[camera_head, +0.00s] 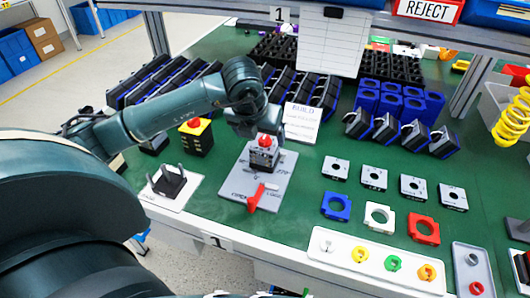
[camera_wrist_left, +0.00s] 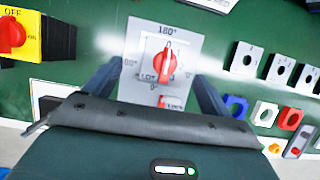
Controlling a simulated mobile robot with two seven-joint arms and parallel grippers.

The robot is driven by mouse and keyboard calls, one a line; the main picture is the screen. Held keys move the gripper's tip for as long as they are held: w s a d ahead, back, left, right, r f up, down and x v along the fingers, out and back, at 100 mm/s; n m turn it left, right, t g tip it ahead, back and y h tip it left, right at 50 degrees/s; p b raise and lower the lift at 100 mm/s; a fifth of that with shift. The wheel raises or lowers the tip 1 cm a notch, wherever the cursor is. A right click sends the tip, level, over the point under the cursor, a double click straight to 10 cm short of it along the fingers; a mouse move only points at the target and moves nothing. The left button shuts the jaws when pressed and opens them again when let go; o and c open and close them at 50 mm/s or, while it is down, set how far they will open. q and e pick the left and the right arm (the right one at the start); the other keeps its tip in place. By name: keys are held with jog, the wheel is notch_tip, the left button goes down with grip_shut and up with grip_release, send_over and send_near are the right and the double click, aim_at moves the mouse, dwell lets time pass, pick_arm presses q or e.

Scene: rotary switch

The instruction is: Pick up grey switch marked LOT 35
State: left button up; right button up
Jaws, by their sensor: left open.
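A grey switch (camera_head: 263,158) with a red knob on top stands upright on a grey marked plate (camera_head: 284,180). Its front label is too small to read in full. In the left wrist view the switch (camera_wrist_left: 150,62) shows a white face around the red knob, and the plate (camera_wrist_left: 190,30) carries angle marks such as 180°. My left gripper (camera_head: 266,132) is above and behind the switch, pointing down. It is open, with its fingers to either side of the switch in the left wrist view (camera_wrist_left: 155,90). I cannot tell whether they touch it. My right gripper is not in view.
A red lever (camera_head: 262,198) lies at the plate's front. A yellow box with a red knob (camera_head: 196,136) and a dark fixture (camera_head: 169,182) stand to the left. Square plates, coloured rings and a white tray (camera_head: 345,266) lie right. A shelf (camera_head: 330,20) crosses above.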

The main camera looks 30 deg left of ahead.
aim_at(264, 138)
pick_arm(q)
jog(key=x, duration=0.5)
jog(key=shift+w+d, duration=0.15)
jog(key=shift+d, duration=0.15)
jog(key=shift+c, duration=0.3)
jog(key=c, duration=1.1)
